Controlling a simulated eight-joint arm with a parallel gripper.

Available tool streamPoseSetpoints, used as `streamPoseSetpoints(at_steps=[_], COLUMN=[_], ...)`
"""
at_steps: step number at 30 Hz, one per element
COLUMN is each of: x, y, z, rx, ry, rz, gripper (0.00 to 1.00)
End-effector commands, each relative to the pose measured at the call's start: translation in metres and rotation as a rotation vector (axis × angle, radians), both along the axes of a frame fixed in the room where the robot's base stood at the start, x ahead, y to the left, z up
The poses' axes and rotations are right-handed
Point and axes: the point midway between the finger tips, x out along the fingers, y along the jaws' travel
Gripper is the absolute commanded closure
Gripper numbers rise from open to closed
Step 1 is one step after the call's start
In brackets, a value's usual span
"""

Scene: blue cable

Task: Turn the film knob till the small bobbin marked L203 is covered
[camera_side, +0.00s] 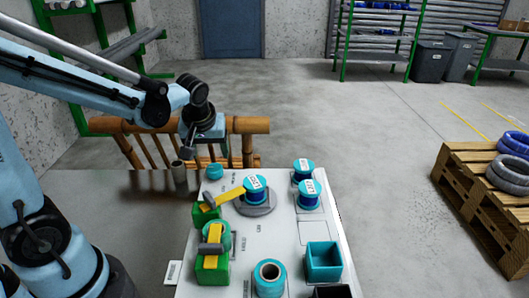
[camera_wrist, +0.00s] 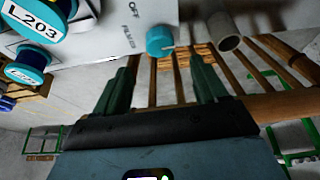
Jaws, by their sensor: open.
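The film knob is a small teal cylinder (camera_side: 214,171) at the back left corner of the white panel (camera_side: 283,232). In the wrist view the knob (camera_wrist: 160,41) stands beside the printed words OFF and FILM. The bobbin marked L203 (camera_wrist: 36,22) is blue with teal flanges, uncovered, at the upper left of the wrist view. In the side view it appears to be the bobbin (camera_side: 256,190) on the grey disc, but its label is hard to read. My gripper (camera_wrist: 163,80) is open and empty, its fingers apart from the knob. In the side view my gripper (camera_side: 189,152) hangs behind and left of the knob.
Other labelled bobbins (camera_side: 303,171) (camera_side: 309,197) stand at the panel's right. Yellow arms (camera_side: 222,198) rest on green blocks (camera_side: 212,268). A grey cup-like cylinder (camera_side: 179,171) stands left of the knob. A wooden railing (camera_side: 240,126) runs behind the panel.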

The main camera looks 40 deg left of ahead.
Motion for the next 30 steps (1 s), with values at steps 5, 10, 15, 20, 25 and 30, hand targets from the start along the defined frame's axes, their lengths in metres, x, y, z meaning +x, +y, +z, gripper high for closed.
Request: streamPoseSetpoints(at_steps=[5,10,15,20,25,30], x=[0.007,0.013,0.017,0.020,0.021,0.021], y=[0.007,0.013,0.017,0.020,0.021,0.021], z=[-0.022,-0.041,-0.057,-0.067,-0.071,-0.071], rx=[0.001,0.001,0.001,0.000,0.000,0.000], ry=[-0.001,-0.001,0.000,-0.001,-0.001,-0.001], rz=[0.000,0.000,-0.001,-0.001,-0.001,-0.001], gripper=[0.28,0.28,0.28,0.28,0.28,0.28])
